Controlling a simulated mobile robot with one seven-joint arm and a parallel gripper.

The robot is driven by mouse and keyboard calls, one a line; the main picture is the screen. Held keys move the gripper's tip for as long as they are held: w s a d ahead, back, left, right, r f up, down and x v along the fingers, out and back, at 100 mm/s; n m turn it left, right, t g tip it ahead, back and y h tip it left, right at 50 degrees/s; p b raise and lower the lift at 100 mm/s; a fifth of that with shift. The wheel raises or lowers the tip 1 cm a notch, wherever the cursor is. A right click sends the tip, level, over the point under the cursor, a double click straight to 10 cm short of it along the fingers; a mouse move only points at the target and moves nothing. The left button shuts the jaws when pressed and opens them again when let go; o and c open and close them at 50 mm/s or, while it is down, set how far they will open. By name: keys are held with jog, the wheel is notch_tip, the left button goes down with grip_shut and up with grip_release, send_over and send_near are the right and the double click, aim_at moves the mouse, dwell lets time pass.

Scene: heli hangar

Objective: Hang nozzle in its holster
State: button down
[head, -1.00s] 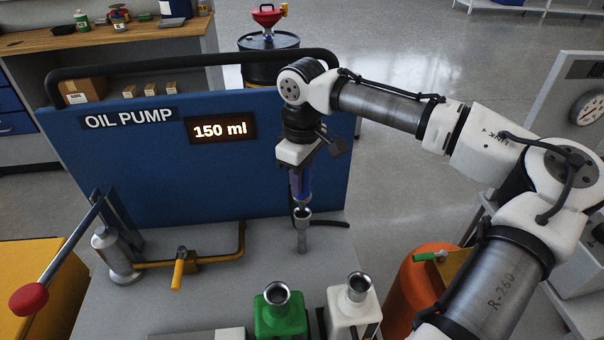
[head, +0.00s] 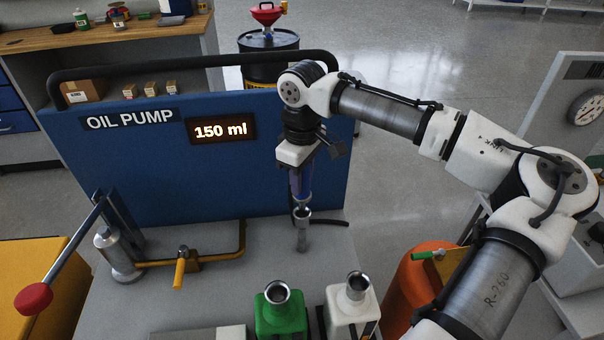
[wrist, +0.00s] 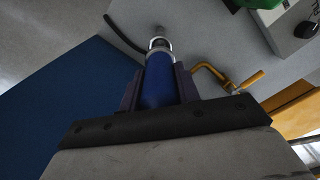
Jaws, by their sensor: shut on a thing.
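The nozzle has a blue body (head: 301,184) and a metal lower end. My gripper (head: 298,172) is shut on the body and holds it nearly upright, tip down. In the wrist view the blue body (wrist: 160,82) sits between the two dark fingers (wrist: 158,90). The holster (head: 302,232) is a grey metal cup on a short post on the bench top. The nozzle's tip is right at the cup's mouth, and I cannot tell whether it is inside. The holster's top (wrist: 160,32) shows just past the tip in the wrist view.
The blue oil pump panel (head: 200,165) stands behind, its display (head: 221,129) reading 150 ml. A black hose (head: 328,222) lies right of the holster. A yellow pipe (head: 215,256) and lever pump (head: 118,255) are left. Green (head: 277,312) and white (head: 352,308) containers stand in front.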

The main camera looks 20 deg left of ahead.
jog(key=shift+f, duration=0.1)
dwell(0.4)
jog(key=shift+f+b, duration=0.9)
jog(key=shift+f, duration=1.25)
jog(key=shift+c, duration=2.3)
grip_release()
notch_tip(320, 180, up, 11)
jog(key=p, duration=1)
jog(key=shift+p, duration=0.4)
jog(key=shift+s, duration=0.1)
